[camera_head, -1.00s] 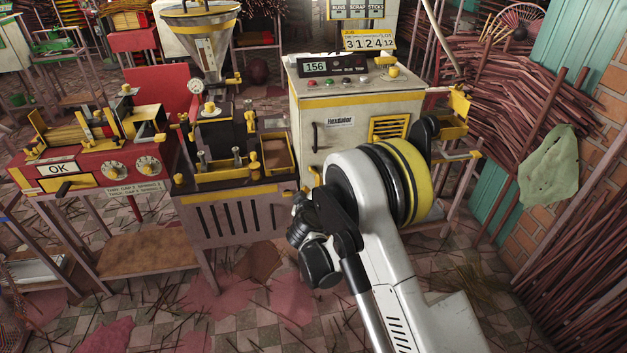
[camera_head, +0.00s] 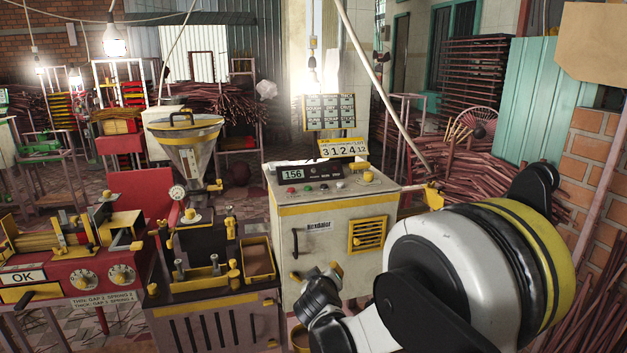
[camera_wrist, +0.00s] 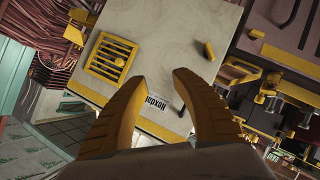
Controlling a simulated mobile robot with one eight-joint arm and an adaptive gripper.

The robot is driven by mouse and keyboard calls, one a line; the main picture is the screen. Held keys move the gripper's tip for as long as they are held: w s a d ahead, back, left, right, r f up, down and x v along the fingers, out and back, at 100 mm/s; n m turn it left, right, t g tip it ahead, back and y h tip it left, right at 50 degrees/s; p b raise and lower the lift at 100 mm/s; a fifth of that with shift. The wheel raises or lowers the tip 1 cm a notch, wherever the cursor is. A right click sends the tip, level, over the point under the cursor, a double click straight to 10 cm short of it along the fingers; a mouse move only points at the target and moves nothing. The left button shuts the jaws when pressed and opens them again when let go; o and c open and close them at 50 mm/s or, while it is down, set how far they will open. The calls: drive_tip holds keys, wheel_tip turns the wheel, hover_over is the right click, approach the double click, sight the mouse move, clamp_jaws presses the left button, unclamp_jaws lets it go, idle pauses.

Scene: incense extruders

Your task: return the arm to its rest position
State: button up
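My arm fills the lower right of the head view, its large yellow-banded joint close to the camera. My gripper (camera_head: 328,274) is small there, in front of the lower part of the cream cabinet (camera_head: 330,232). In the wrist view, my gripper (camera_wrist: 158,80) shows two yellow ribbed fingers standing apart, with nothing between them. The cabinet (camera_wrist: 165,40) appears tilted beyond the fingertips, with its yellow vent grille (camera_wrist: 110,57) at the left. I cannot tell the exact distance from the fingertips to the cabinet.
Left of the cabinet stand the extruder (camera_head: 215,290) with its metal hopper (camera_head: 185,133) and the red machine (camera_head: 75,277) marked OK. A small tray (camera_head: 259,258) sits beside the cabinet. Bundled sticks (camera_head: 505,163) and a brick wall (camera_head: 592,190) lie to the right.

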drive_tip(key=s+d+r+m+g, duration=0.2)
drive_tip(key=s+d+r, duration=0.35)
drive_tip(key=s, duration=0.25)
drive_tip(key=s+d+r+m+g, duration=0.1)
drive_tip(key=s+d+r+m, duration=0.1)
drive_tip(key=s+d+r, duration=0.4)
drive_tip(key=s+d+f+m+g, duration=0.1)
drive_tip(key=s+d+f, duration=0.1)
drive_tip(key=s, duration=0.9)
drive_tip(key=s+d+f+m+g+y, duration=0.1)
drive_tip(key=s+d+g, duration=0.1)
drive_tip(key=s, duration=1)
drive_tip(key=shift+d+f, duration=0.2)
drive_tip(key=shift+f, duration=0.2)
drive_tip(key=shift+w, duration=0.15)
